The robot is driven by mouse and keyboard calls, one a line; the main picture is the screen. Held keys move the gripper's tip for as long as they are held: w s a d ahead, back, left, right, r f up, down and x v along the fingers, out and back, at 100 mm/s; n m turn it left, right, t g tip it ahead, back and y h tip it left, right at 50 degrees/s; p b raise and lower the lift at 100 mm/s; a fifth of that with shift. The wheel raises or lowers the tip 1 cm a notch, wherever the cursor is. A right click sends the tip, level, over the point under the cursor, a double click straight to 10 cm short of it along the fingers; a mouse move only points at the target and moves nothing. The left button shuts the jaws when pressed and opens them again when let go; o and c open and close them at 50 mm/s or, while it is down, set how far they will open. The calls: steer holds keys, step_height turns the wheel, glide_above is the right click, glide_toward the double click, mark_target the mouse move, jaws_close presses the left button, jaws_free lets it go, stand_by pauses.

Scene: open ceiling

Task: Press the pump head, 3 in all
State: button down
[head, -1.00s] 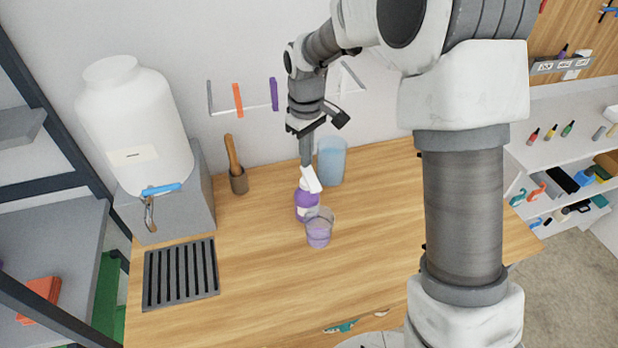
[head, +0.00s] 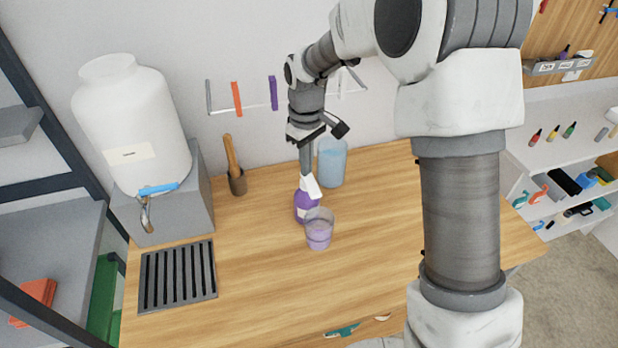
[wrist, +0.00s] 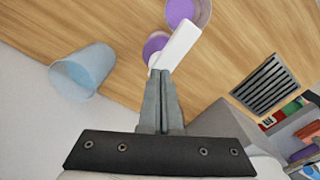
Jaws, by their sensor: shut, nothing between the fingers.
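A purple bottle (head: 306,207) with a white pump head (head: 311,187) stands upright on the wooden counter. My gripper (head: 307,173) is shut and empty, pointing down with its fingertips at the top of the pump head, seemingly touching it. The pump head sits low, close to the bottle's shoulder. In the wrist view, the shut fingertips (wrist: 163,72) meet the near end of the white pump head (wrist: 180,45), which partly hides the purple bottle (wrist: 154,45). A clear cup (head: 319,230) with purple liquid stands in front of the bottle, near the spout.
A translucent blue pitcher (head: 331,163) stands close behind the bottle to the right. The counter's front middle is clear.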

steer(key=shift+r+p, duration=1.25)
steer(key=shift+r, duration=0.45)
step_height(320, 180, up, 5)
steer(key=p, duration=0.3)
steer(key=shift+p, duration=0.35)
